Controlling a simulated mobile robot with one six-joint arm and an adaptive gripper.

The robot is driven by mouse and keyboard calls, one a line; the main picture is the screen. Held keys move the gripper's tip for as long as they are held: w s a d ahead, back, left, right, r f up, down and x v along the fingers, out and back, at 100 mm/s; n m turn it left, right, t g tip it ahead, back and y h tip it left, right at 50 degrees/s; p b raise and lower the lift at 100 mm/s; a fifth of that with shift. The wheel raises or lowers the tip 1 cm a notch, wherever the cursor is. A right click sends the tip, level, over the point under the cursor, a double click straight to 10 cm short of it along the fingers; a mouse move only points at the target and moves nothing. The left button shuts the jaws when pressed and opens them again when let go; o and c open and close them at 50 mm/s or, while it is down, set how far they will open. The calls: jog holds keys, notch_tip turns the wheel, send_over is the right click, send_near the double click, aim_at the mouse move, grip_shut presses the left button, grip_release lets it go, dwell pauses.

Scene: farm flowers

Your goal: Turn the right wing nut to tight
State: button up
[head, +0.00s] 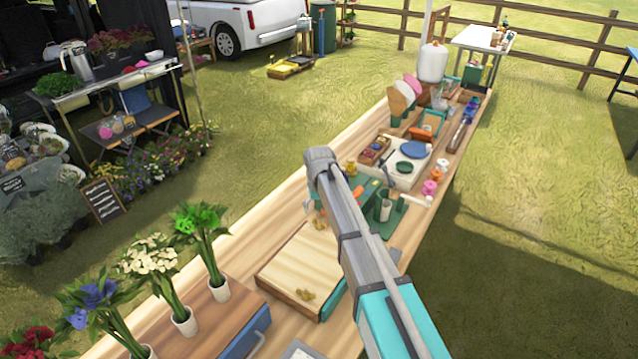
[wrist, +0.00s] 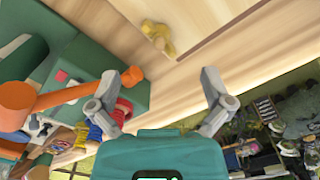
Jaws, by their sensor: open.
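The flower press is a pale wooden board (head: 300,262) on the long table, with one brass wing nut (head: 306,294) near its front edge and another (head: 318,224) at its far edge. In the wrist view one brass wing nut (wrist: 158,38) shows at the top centre, on the pale wood, ahead of the fingers and apart from them. My gripper (wrist: 170,80) is open, with nothing visible between its two grey fingertips. In the head view my arm hides the gripper. I cannot tell how tight either nut is.
Beside the left finger in the wrist view are an orange-handled tool (wrist: 62,97), green blocks (wrist: 115,60) and a red spool (wrist: 122,112). Several flower vases (head: 218,288) stand left of the press. Bare tabletop (head: 262,222) lies on its far left side.

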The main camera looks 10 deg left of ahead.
notch_tip(320, 180, up, 8)
jog(key=p, duration=0.7)
jog(key=shift+f, duration=0.15)
dwell(0.4)
jog(key=s+d+m, duration=0.2)
jog(key=s+d, duration=0.4)
jog(key=d, duration=0.6)
jog(key=s+d+m, duration=0.2)
jog(key=s+d, duration=0.5)
jog(key=d, duration=0.5)
jog(key=s+d+m, duration=0.2)
jog(key=s+d, duration=0.4)
jog(key=d, duration=0.6)
jog(key=shift+s+d+f, duration=0.15)
